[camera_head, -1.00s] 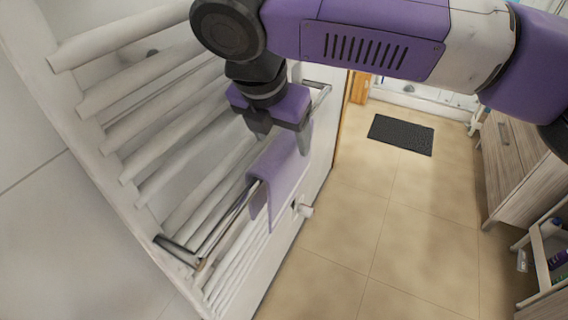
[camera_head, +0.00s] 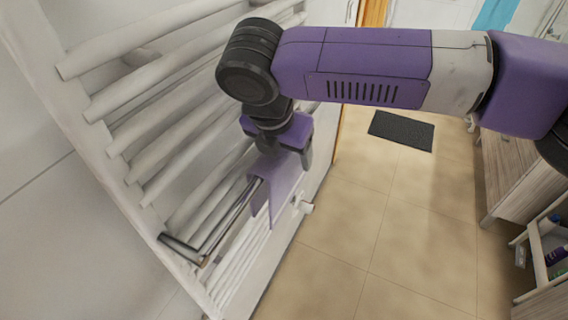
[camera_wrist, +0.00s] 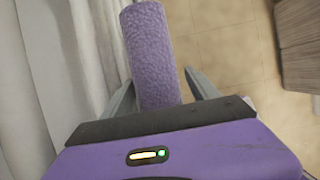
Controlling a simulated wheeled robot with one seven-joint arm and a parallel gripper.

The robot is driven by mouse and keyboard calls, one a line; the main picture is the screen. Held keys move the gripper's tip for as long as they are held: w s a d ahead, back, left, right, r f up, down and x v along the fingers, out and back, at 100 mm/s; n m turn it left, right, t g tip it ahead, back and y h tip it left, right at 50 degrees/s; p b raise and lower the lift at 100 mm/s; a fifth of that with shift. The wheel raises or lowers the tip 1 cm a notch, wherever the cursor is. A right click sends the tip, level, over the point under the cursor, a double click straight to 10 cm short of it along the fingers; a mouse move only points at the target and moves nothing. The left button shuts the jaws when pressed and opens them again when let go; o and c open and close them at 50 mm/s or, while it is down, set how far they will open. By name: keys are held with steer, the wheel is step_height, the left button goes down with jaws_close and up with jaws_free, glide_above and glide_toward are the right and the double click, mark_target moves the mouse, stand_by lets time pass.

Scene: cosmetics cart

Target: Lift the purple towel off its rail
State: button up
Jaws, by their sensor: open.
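The purple towel (camera_head: 272,187) hangs folded over a metal rail (camera_head: 228,222) on the front of a white radiator-like rack. In the wrist view the towel (camera_wrist: 154,60) shows as a purple roll-like fold running from the top down between my fingers. My gripper (camera_head: 288,160) is above the towel, with its fingers pointing down. In the wrist view my gripper (camera_wrist: 163,92) is open, one finger on each side of the towel, with a gap visible on the right. The far end of the rail is hidden behind my gripper.
The rack's white bars (camera_head: 150,75) stand close on the left of the towel. A white valve knob (camera_head: 306,207) sticks out right of it. The tiled floor (camera_head: 370,220) is clear, with a dark mat (camera_head: 401,131) farther back. A wooden cabinet (camera_head: 515,165) stands at right.

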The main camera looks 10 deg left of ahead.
steer(key=shift+f, duration=0.2)
stand_by(0.4)
steer(key=shift+c, duration=0.2)
jaws_close()
